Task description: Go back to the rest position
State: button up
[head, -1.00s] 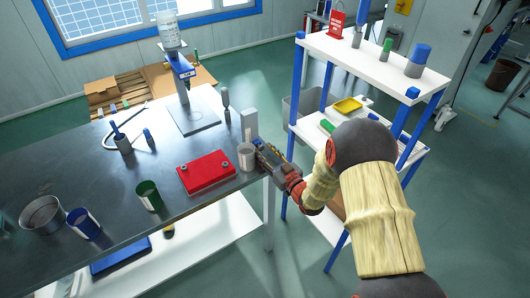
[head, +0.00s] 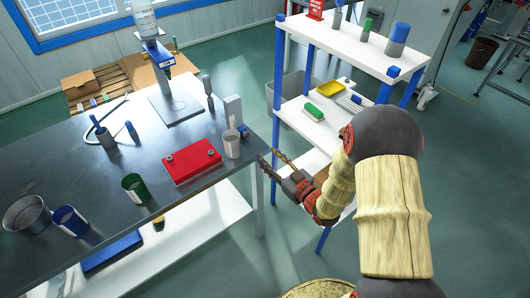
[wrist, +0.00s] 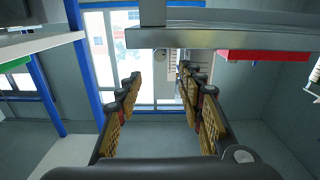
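My gripper (head: 270,160) hangs just off the right end of the dark workbench (head: 95,170), between the bench and the blue-and-white shelf rack (head: 360,48). In the wrist view my gripper (wrist: 158,75) has its two yellow-padded fingers apart, with nothing between them. The grey cup (head: 231,145) stands upright at the bench's right end, to the left of my fingers and apart from them. The arm reaches in from the right of the head view.
A red box (head: 192,162), a green cup (head: 135,188), a blue cup (head: 71,220) and a metal bowl (head: 26,214) stand on the bench. The rack holds a green block (head: 314,112) and a yellow tray (head: 330,88). Floor is clear below the gripper.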

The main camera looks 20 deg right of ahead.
dwell(0.5)
notch_tip(320, 180, down, 10)
jog(key=s+d+m+g+h, duration=0.1)
jog(key=s+d+g+h, duration=0.1)
jog(key=d+g+h, duration=0.15)
jog(key=s+d+f+m+g+h, duration=0.2)
jog(key=s+d+f+g+h, duration=0.15)
jog(key=s+d+g, duration=0.3)
jog(key=s+a+r+m+g+p, duration=0.1)
jog(key=s+a+r+g+p, duration=0.2)
jog(key=s+r, duration=0.7)
jog(key=s+a+r+m+g+p, duration=0.15)
jog(key=s+a+r, duration=0.4)
jog(key=r, duration=0.85)
jog(key=s+a+r+t+p, duration=0.1)
jog(key=s+a+r, duration=0.1)
jog(key=r, duration=0.6)
jog(key=s+a+r+n+t+y+p, duration=0.1)
jog(key=a+r+t, duration=0.1)
jog(key=r, duration=0.6)
jog(key=shift+s+a+p, duration=0.3)
jog(key=shift+s+a, duration=0.05)
jog(key=shift+a, duration=0.45)
